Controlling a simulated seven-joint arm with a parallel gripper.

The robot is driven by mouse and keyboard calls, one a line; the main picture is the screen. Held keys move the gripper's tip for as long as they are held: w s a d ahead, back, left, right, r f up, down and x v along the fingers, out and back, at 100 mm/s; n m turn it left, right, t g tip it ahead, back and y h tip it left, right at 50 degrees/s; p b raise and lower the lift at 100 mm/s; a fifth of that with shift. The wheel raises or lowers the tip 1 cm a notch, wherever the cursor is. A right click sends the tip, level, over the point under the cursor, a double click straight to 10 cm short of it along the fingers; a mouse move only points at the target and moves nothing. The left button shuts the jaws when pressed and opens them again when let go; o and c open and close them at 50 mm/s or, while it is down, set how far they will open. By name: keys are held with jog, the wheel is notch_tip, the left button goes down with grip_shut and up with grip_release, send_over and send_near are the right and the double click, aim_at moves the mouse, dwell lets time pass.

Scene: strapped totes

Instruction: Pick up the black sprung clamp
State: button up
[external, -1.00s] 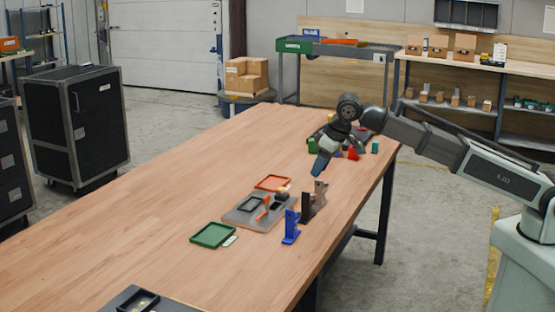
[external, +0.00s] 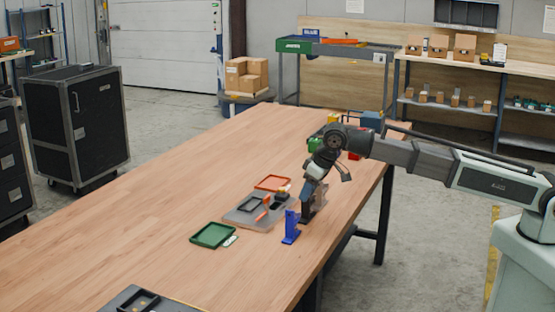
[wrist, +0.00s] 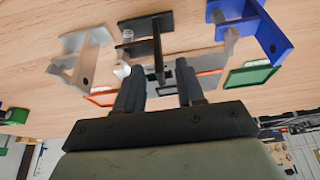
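The black clamp (wrist: 143,25) stands on the wooden table in the wrist view, between a grey clamp (wrist: 84,57) on the left and a blue clamp (wrist: 252,28) on the right. My gripper (wrist: 160,72) is open, its two dark fingers apart, with the black clamp's upright plate showing in line with the gap. I cannot tell whether the fingers touch it. In the external view my gripper (external: 305,205) hangs just above the clamps and hides most of the black clamp (external: 304,218). The blue clamp (external: 291,229) stands upright in front of it.
A grey board (external: 237,217) with a dark tray and orange tools lies left of the clamps. A green tray (external: 213,235) and a red-orange tray (external: 272,183) lie near it. Coloured items (external: 315,144) stand farther back.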

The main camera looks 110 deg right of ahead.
aim_at(307, 205)
jog(key=shift+x, duration=1.15)
grip_shut()
dwell(0.5)
